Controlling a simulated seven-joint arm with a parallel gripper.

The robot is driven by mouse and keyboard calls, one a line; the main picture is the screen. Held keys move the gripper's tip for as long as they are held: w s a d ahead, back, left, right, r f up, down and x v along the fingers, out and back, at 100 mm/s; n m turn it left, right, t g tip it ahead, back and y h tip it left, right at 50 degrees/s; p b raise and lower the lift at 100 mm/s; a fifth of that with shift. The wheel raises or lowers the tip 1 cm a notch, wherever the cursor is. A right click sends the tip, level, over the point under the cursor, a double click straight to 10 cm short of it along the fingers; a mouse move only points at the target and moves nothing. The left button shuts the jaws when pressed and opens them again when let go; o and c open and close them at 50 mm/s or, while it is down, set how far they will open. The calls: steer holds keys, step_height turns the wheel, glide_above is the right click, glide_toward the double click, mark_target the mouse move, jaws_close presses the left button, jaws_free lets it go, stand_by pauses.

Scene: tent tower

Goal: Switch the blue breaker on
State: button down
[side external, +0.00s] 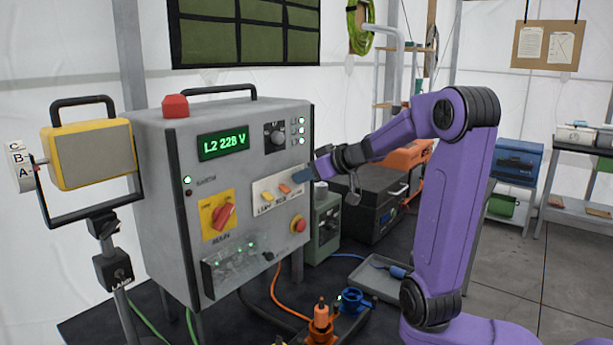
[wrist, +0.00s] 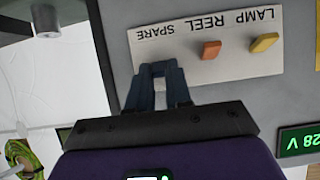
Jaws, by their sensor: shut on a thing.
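The breaker plate (side external: 279,192) is on the front of the grey power cabinet and reads LAMP, REEL, SPARE. It carries a yellow lever (wrist: 264,43) at LAMP and an orange lever (wrist: 211,49) at REEL. My gripper (wrist: 160,74) is at the SPARE position, its two fingers closed around the blue breaker (wrist: 158,69), which they mostly cover. Whether the blue lever is up or down cannot be told. In the side view my gripper (side external: 303,174) meets the right end of the plate, just right of the orange lever.
The cabinet (side external: 152,180) also carries a red MAIN switch (side external: 223,212), a red stop button (side external: 299,224), a dial (side external: 276,136) and a green display reading L2 228 V (side external: 223,143). A yellow lamp (side external: 90,155) stands left.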

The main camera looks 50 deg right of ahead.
steer(key=shift+f, duration=0.1)
steer(key=c, duration=1)
jaws_free()
steer(key=shift+c, duration=0.2)
steer(key=shift+s, duration=0.1)
steer(key=v, duration=1.7)
steer(key=shift+r, duration=0.2)
